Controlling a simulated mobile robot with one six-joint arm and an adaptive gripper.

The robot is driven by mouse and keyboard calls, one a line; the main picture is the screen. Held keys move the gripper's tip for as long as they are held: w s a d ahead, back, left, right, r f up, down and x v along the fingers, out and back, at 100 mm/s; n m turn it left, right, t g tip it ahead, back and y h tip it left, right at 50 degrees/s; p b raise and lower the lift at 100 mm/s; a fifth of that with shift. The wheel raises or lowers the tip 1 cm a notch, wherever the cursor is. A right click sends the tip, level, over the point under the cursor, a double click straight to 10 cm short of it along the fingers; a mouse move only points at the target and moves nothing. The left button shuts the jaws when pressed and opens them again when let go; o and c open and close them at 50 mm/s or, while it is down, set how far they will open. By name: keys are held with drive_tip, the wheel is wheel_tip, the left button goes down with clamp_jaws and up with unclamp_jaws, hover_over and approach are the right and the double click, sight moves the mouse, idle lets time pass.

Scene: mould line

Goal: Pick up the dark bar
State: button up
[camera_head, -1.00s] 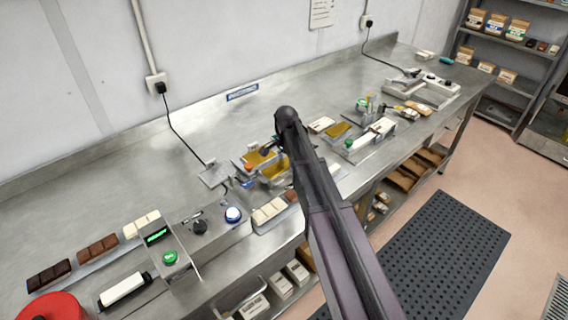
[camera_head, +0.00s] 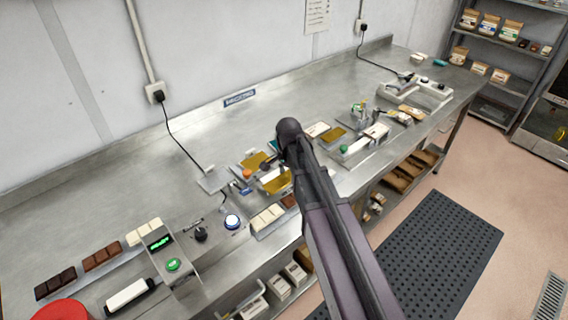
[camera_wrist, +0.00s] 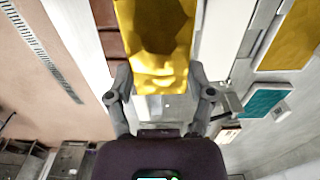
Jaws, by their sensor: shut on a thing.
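The dark bar (camera_head: 55,283) lies at the left end of the steel bench in the head view, left of a brown bar (camera_head: 102,257) and a white bar (camera_head: 143,232). My gripper (camera_wrist: 160,90) is far to its right, over the middle of the bench. In the wrist view its two fingers are closed on the sides of a gold piece (camera_wrist: 154,45) with a wrinkled, shaded surface. I cannot tell what is inside the gold piece. In the head view my arm hides the fingertips.
A red round object (camera_head: 62,311) is at the front left. Gold sheets (camera_head: 276,180) lie beside my arm.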

drive_tip(key=s, duration=0.5)
drive_tip(key=s+d, duration=0.1)
drive_tip(key=s, duration=0.1)
drive_tip(key=shift+s+r, duration=0.35)
idle(0.4)
